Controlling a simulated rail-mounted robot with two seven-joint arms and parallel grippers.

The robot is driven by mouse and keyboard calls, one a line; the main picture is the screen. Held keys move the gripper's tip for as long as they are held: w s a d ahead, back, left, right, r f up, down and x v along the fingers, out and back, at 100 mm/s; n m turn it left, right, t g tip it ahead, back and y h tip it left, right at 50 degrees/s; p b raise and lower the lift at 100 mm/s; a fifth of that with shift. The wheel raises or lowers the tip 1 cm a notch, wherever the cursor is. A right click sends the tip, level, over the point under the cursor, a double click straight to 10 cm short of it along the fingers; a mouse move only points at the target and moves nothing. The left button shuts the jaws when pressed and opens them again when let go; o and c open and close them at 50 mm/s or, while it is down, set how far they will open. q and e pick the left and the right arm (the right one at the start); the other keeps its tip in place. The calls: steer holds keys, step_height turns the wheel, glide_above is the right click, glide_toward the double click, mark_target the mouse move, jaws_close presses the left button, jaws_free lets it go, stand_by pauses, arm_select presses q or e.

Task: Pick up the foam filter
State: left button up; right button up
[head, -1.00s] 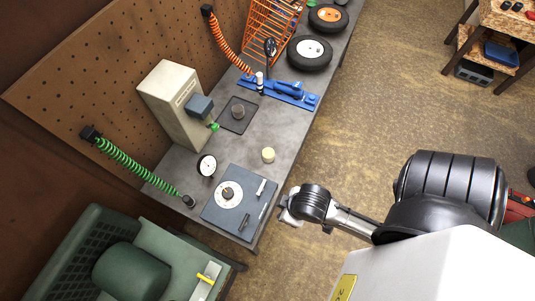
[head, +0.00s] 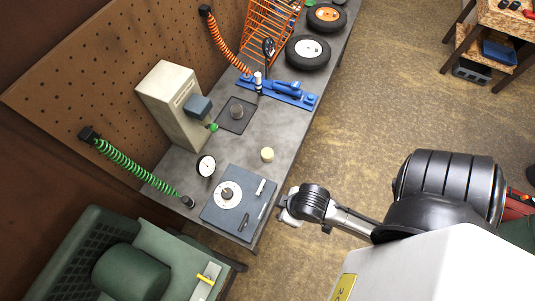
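A small cream-coloured round cylinder, which looks like the foam filter (head: 267,155), stands on the grey workbench (head: 285,124) near its right edge. My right gripper (head: 285,213) is at the end of the arm coming in from the right. It is beside the bench's right edge, nearer to me than the filter and clearly apart from it. Its fingers are small and partly hidden behind the wrist, so their opening is unclear. My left gripper is not in view.
A blue-grey plate with a dial (head: 228,194) lies near the filter. A small round gauge (head: 205,166), a beige machine (head: 176,103), a dark square mat (head: 234,124) and a blue tool (head: 287,90) stand around. Wheels (head: 308,51) lie farther back. Bare bench surrounds the filter.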

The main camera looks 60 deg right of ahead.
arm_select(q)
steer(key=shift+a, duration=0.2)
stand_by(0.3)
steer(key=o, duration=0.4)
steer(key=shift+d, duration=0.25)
